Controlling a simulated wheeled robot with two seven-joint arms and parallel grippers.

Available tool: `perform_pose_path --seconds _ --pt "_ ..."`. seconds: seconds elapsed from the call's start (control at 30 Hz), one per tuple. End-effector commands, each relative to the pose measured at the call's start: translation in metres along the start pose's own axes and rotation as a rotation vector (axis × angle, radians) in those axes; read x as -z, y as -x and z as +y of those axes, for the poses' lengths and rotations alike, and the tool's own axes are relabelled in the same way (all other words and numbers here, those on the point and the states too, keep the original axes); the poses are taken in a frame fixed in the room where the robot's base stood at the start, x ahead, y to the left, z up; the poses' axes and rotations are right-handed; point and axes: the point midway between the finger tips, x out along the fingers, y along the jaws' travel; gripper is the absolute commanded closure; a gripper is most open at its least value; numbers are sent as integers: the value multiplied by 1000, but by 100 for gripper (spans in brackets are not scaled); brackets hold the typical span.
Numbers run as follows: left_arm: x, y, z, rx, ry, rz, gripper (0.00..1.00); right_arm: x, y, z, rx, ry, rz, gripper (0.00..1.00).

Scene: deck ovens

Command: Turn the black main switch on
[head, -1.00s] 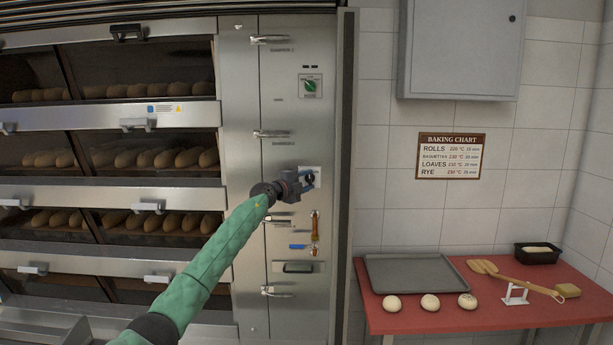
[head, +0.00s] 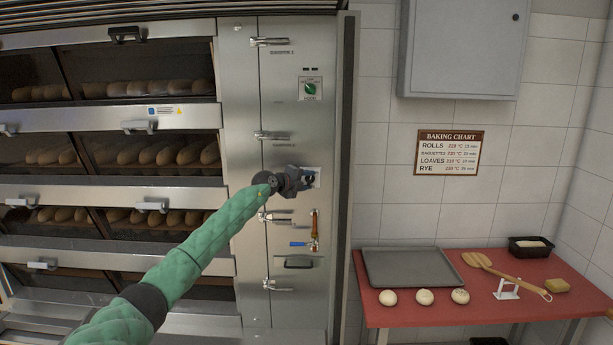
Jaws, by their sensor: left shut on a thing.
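The black main switch (head: 309,180) sits on a light plate (head: 316,172) on the steel panel right of the ovens. It is mostly hidden behind my left gripper (head: 304,181). The gripper is at the switch with its jaws shut on it. The switch's exact angle cannot be made out. My left arm in its green sleeve reaches in from the lower left. My right gripper does not show.
A green rotary switch (head: 310,89) is higher on the panel. Below are a blue-handled valve (head: 299,244) and a recessed handle (head: 298,263). Deck ovens with loaves fill the left. A red table (head: 480,312) with a tray (head: 412,283) stands right.

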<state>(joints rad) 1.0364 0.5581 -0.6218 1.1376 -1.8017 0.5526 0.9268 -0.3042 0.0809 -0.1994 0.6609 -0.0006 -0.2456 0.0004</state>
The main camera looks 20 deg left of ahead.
Motion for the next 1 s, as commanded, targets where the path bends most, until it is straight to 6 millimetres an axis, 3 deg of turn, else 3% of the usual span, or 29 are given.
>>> perform_pose_path --seconds 0.1,0.4,1.0 --pt "1 0 0 -42 -36 3 81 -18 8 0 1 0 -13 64" --pt "2 -1 -1 -168 -163 3 81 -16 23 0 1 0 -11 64" --pt "4 -2 0 -380 -374 4 81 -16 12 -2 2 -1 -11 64"
